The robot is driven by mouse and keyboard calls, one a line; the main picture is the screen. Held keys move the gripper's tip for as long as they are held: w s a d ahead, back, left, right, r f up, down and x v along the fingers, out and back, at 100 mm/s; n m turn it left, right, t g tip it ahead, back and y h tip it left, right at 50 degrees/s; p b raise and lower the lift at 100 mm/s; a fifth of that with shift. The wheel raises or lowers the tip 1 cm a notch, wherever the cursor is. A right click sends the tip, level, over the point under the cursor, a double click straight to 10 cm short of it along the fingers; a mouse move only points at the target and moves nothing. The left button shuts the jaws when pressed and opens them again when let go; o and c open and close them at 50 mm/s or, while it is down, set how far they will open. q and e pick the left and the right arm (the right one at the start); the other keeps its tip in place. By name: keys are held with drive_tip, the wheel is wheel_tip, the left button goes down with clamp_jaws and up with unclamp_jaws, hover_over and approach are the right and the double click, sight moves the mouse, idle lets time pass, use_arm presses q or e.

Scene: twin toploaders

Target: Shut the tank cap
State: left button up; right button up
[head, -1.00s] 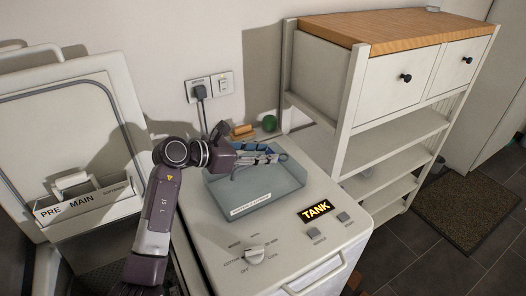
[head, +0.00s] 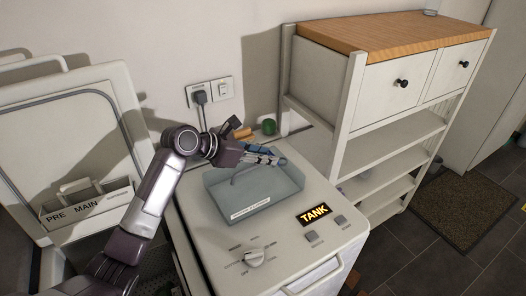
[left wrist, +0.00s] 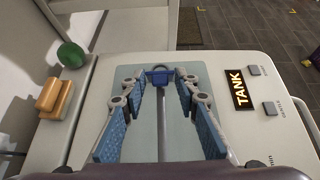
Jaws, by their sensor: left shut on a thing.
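The washer with the glowing TANK sign (head: 314,213) stands in the middle of the head view. A translucent blue-grey panel with raised sides (head: 282,196) sits on its top, with a white label on its front; it looks like the tank cap. My left gripper (head: 276,160) reaches over its back part. In the left wrist view its blue-padded fingers (left wrist: 160,85) lie over the panel (left wrist: 143,140). A blue piece (left wrist: 158,76) on a pale rod shows between the fingertips, apparently part of the cap. The grip itself is partly hidden. My right gripper is not in view.
A second washer with a raised lid (head: 128,120) and open PRE/MAIN drawer (head: 105,205) is at left. A green ball (head: 269,126) and brown blocks (head: 238,131) are behind the panel. Shelves (head: 400,145) stand right; a dial (head: 254,257) is at the front.

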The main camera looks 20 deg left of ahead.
use_arm(q)
drive_tip(key=g+y+p, duration=0.1)
drive_tip(key=w+r+y+p, duration=0.1)
drive_tip(key=p, duration=0.1)
drive_tip(key=shift+d+r+g, duration=0.25)
drive_tip(key=shift+d+g, duration=0.1)
drive_tip(key=shift+g, duration=0.05)
drive_tip(key=shift+w+d+g+y+p, duration=0.45)
drive_tip(key=shift+g+y+p, duration=0.15)
drive_tip(key=shift+g+y, duration=0.2)
drive_tip(key=shift+f, duration=0.1)
drive_tip(key=o, duration=0.8)
drive_tip(key=v, duration=1.2)
drive_tip(key=shift+w+d, duration=0.1)
